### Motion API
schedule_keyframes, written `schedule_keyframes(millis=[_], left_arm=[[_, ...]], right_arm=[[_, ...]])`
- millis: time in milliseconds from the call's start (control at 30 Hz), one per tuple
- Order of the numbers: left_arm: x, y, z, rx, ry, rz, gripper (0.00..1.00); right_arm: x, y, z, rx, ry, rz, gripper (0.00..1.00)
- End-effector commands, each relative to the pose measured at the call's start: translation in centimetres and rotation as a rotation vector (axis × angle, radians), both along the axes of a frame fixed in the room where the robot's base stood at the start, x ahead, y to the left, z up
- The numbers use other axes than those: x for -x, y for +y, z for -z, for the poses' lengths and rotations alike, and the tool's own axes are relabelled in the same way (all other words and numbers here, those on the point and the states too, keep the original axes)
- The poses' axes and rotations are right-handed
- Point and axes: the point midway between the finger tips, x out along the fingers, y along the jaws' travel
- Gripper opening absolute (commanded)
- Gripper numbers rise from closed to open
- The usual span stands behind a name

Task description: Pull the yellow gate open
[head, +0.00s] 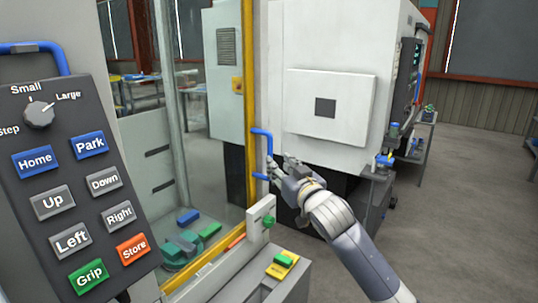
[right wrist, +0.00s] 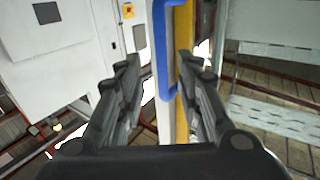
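The yellow gate (head: 250,100) is a clear panel with a yellow upright edge, standing left of centre in the head view. A blue handle (head: 268,150) is fixed to that edge. My right gripper (head: 279,163) is at the lower part of the handle. In the right wrist view, the gripper (right wrist: 158,65) is open. Its two dark fingers stand apart, with the blue handle (right wrist: 162,50) and the yellow edge (right wrist: 182,100) showing between them. Contact with the handle cannot be made out. My left gripper is not in view.
A button panel (head: 77,180) fills the left foreground. A pale box with a green knob (head: 262,218) and a yellow plate with a green button (head: 282,263) sit below the handle. A white machine (head: 345,60) stands behind. The floor (head: 465,200) at right is clear.

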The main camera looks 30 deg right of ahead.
Motion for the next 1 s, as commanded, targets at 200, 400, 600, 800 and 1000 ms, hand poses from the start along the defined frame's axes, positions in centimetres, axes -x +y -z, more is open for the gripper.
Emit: schedule_keyframes(millis=[200, 400, 600, 800, 1000], left_arm=[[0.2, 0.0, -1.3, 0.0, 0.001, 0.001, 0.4], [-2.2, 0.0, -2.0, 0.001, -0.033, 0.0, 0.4], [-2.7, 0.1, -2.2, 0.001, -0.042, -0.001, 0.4], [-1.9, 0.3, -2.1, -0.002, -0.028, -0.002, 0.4], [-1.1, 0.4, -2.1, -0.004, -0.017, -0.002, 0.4]], right_arm=[[-3.7, -0.8, -0.3, -0.001, 0.002, 0.001, 0.33], [-5.8, -1.2, -0.1, 0.0, 0.001, 0.001, 0.33], [-6.6, -1.3, 0.0, 0.001, 0.0, 0.0, 0.33], [-6.6, -1.3, 0.0, 0.001, 0.0, 0.0, 0.33], [-6.6, -1.3, 0.0, 0.001, 0.0, 0.0, 0.0]])
